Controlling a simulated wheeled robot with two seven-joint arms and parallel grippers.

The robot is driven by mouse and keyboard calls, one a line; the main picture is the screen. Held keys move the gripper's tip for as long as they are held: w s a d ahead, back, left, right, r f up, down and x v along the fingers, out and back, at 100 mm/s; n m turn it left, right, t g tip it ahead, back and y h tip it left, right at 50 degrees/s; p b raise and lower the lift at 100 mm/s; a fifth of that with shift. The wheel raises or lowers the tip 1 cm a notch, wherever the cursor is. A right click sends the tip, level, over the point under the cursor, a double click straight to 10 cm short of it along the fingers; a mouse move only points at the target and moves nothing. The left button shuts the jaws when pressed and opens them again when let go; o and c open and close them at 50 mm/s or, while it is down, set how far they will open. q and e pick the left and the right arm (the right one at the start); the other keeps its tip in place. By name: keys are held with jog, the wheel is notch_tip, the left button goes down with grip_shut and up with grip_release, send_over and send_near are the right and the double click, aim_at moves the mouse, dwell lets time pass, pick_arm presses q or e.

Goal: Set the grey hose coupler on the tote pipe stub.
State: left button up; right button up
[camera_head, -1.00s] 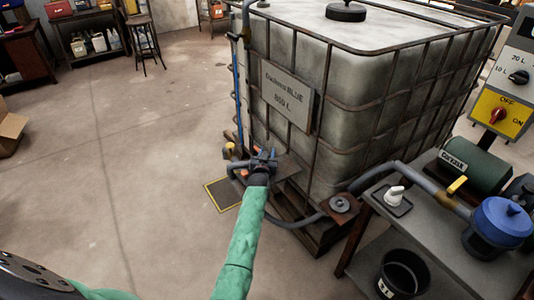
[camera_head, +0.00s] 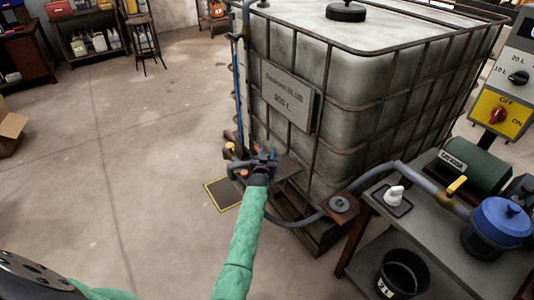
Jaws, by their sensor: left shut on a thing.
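The tote (camera_head: 335,110) is a large pale tank in a rusty cage, labelled 800 L. My left gripper (camera_head: 266,156) is at its lower front corner, at the end of the green-sleeved arm. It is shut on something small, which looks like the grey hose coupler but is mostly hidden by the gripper. A grey pipe piece (camera_head: 238,166) shows just left of the gripper, low at the tote corner; I cannot tell whether it is the stub or part of the hose. Whether coupler and stub touch is hidden. My right gripper is not in view.
A grey hose (camera_head: 295,222) curves low along the tote front, past a round grey fitting on a rusty plate (camera_head: 340,205). A grey bench (camera_head: 420,215) with the green pump (camera_head: 476,165) and blue-lidded vessel (camera_head: 501,220) stands right.

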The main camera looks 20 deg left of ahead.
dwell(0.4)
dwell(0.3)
pick_arm(q)
jog(key=shift+f, duration=0.1)
jog(key=shift+f, duration=0.2)
jog(key=shift+f+b, duration=0.3)
jog(key=shift+f, duration=0.05)
jog(key=o, duration=0.7)
jog(key=shift+o, duration=0.3)
